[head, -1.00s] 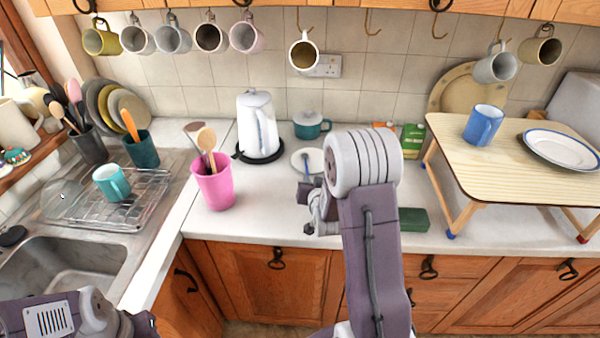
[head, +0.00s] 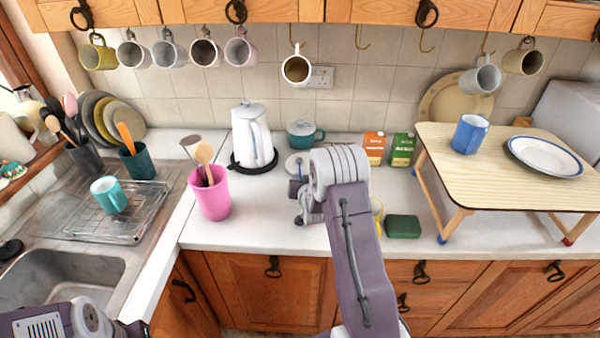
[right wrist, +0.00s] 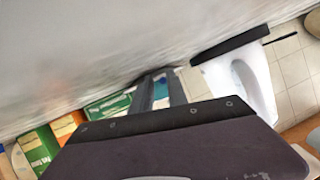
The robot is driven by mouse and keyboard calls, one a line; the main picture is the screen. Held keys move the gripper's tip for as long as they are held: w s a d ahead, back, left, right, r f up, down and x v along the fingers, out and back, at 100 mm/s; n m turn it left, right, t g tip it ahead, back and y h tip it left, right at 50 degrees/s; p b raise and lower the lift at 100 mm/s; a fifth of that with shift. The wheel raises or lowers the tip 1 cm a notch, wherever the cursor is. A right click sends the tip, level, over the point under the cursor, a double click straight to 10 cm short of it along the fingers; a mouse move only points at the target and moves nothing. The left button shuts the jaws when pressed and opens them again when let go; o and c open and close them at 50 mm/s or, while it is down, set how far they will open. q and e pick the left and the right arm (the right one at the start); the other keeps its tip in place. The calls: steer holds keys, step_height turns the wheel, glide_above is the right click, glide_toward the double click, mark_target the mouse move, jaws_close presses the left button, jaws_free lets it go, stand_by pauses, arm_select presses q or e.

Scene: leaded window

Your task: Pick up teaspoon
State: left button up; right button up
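A white round dish (head: 291,161) lies on the counter in front of the teal pot. A thin blue strip (head: 299,168) on it looks like the teaspoon, mostly hidden by my right arm. My right gripper (head: 303,206) is low over the counter, just in front of the dish. In the right wrist view its two dark fingers (right wrist: 160,92) stand apart with nothing held between them. The teaspoon cannot be made out there. My left arm shows at the lower left in the head view, and its fingers cannot be made out.
An orange box (head: 374,146), green box (head: 402,150), green sponge (head: 403,226) and wooden tray table (head: 495,190) are to the right.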

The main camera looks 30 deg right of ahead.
jaws_close()
steer(key=shift+r, duration=0.1)
steer(key=shift+r, duration=0.2)
step_height(320, 180, up, 4)
steer(key=shift+s+r, duration=0.1)
steer(key=shift+s, duration=0.05)
steer(key=s+d+r, duration=0.5)
steer(key=s+r, duration=0.1)
steer(key=s, duration=0.4)
steer(key=shift+d+r, duration=0.15)
steer(key=shift+d, duration=0.2)
